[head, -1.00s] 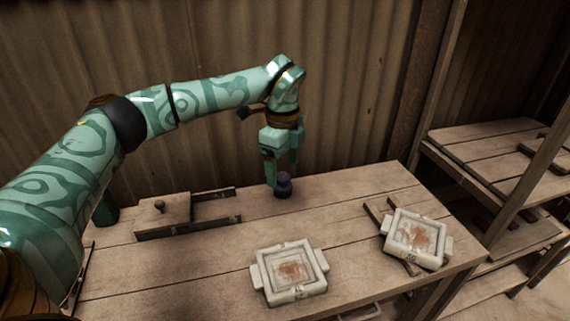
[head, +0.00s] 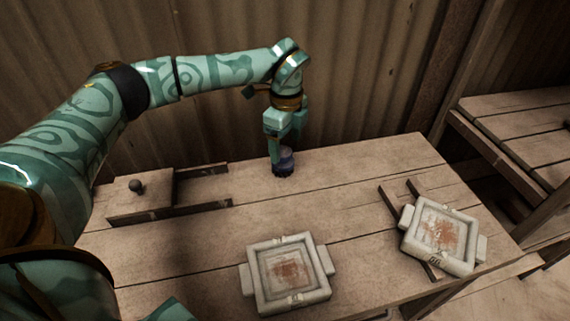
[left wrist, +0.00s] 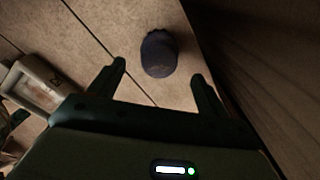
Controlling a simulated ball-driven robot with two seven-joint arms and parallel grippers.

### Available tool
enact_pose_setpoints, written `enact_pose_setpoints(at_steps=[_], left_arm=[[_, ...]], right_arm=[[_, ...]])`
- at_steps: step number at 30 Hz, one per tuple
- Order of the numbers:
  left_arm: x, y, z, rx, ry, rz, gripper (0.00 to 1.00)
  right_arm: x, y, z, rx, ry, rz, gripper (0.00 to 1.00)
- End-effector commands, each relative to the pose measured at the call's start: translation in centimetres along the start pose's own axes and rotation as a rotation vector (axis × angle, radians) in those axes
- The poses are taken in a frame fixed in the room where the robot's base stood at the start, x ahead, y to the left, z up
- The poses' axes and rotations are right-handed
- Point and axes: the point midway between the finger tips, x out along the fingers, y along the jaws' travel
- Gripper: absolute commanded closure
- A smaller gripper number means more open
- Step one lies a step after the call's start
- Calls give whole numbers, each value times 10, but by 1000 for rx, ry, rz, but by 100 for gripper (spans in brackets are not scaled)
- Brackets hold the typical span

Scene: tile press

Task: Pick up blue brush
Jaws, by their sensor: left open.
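The blue brush (head: 284,162) is a small, dark blue, rounded thing standing on the wooden table near its back edge. In the left wrist view the brush (left wrist: 159,54) lies just beyond the fingertips, roughly midway between them. My left gripper (head: 279,155) points down over the brush, its fingers partly in front of it in the head view. The left gripper (left wrist: 158,72) is open and holds nothing. My right gripper is not in view.
A pale square tile mould (head: 331,268) sits at the table's front, and another (head: 404,216) leans on dark slats at the right. A wooden box with a knob (head: 138,187) stands at the left. A corrugated wall (head: 350,80) rises behind the table.

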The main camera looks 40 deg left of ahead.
Motion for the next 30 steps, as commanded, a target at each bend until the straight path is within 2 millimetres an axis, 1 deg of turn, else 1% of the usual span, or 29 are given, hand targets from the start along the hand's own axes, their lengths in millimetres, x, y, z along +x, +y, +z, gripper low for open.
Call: enact_pose_setpoints(at_steps=[1, 5, 8, 10, 13, 15, 20, 21, 23, 24, 26, 27, 30], left_arm=[[5, 0, 0, 0, 0, 0, 23], [12, 0, 2, -1, 0, 0, 23], [26, 1, 5, -2, 0, 3, 23], [40, 1, 8, -1, 0, 4, 23], [55, 1, 8, 1, 0, 3, 23], [59, 1, 8, 0, 0, 1, 23], [56, 1, 8, -1, 0, -2, 23], [56, 1, 8, -1, 0, -2, 26], [56, 1, 8, 0, 0, -2, 42], [56, 1, 8, 0, 0, -2, 53], [56, 1, 8, 0, 0, -2, 70], [56, 1, 8, 0, 0, -2, 72], [56, 1, 8, 0, 0, -2, 72]], right_arm=[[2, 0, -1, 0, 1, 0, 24], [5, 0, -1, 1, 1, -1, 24], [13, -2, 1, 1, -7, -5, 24], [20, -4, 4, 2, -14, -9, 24], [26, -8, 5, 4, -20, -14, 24], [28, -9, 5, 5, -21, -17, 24], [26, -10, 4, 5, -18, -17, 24], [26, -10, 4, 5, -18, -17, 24], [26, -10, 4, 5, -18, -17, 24], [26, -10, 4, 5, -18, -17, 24], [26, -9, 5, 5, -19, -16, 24], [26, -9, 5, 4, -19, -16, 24], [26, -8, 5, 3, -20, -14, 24]])
